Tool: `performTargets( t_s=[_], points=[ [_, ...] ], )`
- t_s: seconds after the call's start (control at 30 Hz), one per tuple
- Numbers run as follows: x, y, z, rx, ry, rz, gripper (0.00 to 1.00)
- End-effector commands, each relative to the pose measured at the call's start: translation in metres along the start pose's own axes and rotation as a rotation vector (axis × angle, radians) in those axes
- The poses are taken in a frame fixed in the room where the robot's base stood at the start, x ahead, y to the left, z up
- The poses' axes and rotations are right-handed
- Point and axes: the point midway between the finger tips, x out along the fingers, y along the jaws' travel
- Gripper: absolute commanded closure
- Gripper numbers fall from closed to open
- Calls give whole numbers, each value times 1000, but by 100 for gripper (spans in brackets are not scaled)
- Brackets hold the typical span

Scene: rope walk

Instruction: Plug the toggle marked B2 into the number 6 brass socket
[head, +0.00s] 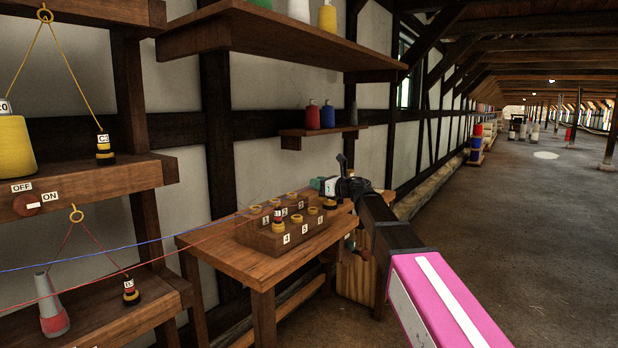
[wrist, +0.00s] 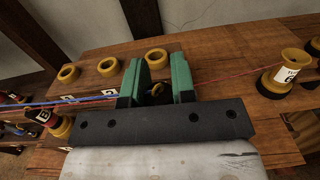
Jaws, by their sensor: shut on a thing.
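My gripper (head: 316,185) is above the right part of the stepped wooden socket block (head: 262,240); its green fingers (wrist: 158,80) are shut on a small dark and brass piece, apparently a toggle. Its marking is hidden. The block has numbered brass sockets in two rows, 1 to 3 behind and 4 to 6 in front. The number 6 socket (head: 313,211) is at the front row's right end and looks empty. A toggle with a red band stands at socket 4 (head: 278,228). In the wrist view a toggle marked B (wrist: 43,117), second character unclear, is left of the gripper.
Red and blue cords (head: 120,252) stretch in from the left. Shelves at left hold toggles C3 (head: 105,157) and D3 (head: 130,293). The floor right of the table is open.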

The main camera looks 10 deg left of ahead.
Motion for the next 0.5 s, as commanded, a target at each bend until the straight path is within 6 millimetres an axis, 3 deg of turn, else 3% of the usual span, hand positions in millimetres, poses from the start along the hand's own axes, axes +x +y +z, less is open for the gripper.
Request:
performTargets(
  t_s=[0.1,0.23,0.5],
  points=[
    [22,10,18,-1,-1,8,100],
    [30,16,25,0,0,11,100],
    [30,17,9,1,1,11,100]
  ],
)
